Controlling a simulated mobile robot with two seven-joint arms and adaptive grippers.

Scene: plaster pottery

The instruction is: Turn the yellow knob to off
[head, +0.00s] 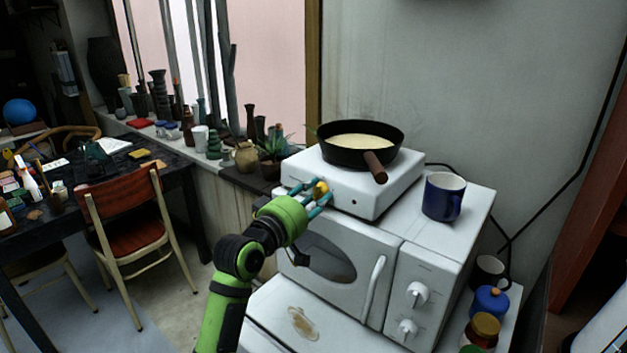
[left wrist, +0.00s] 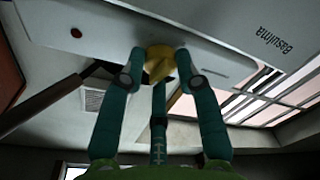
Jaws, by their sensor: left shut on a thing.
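The yellow knob (head: 320,189) is on the front face of a white hot plate (head: 357,200). My left gripper (head: 316,193) has its teal fingers around the knob and is shut on it. In the left wrist view the knob (left wrist: 161,62) sits between the fingertips of the left gripper (left wrist: 162,68), partly covered by them. The knob's pointer and any off mark cannot be made out. A black pan (head: 345,150) with pale contents stands on the hot plate, its brown handle pointing forward. My right gripper is not in view.
The hot plate stands on a white microwave (head: 345,270). A blue mug (head: 444,197) is at its right. Potted plants (head: 272,150) and several vases line the sill behind left. A red chair (head: 133,230) and a dark cluttered table are at the left.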

